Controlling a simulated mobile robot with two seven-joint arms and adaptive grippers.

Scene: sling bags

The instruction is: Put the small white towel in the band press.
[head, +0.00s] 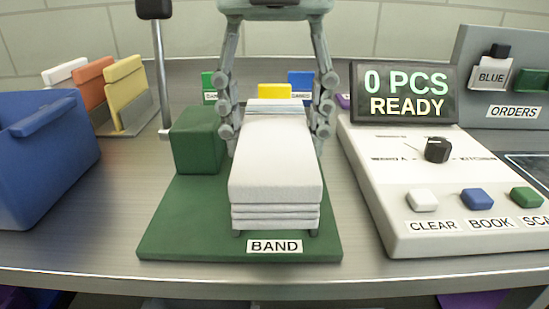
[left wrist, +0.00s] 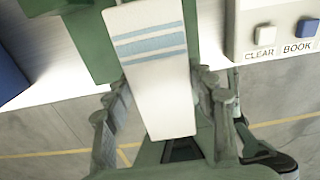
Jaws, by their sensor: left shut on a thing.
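The small white towel (head: 277,165) is a thick folded stack with pale blue stripes at its far end. It is over the green base of the band press (head: 170,235), labelled BAND, with a green block at its left. Whether it rests fully on the base is hard to tell. My left gripper (head: 275,130) reaches down from above, its grey fingers shut on the two long sides of the towel near the striped end. In the left wrist view the towel (left wrist: 155,75) lies between the fingers. My right gripper is not in view.
A grey post with a dark knob (head: 154,9) rises behind the press. A blue bin (head: 45,150) stands at the left, with coloured boards (head: 90,85) behind it. A control panel (head: 400,200) stands close at the right, below a display (head: 405,92) reading 0 PCS READY.

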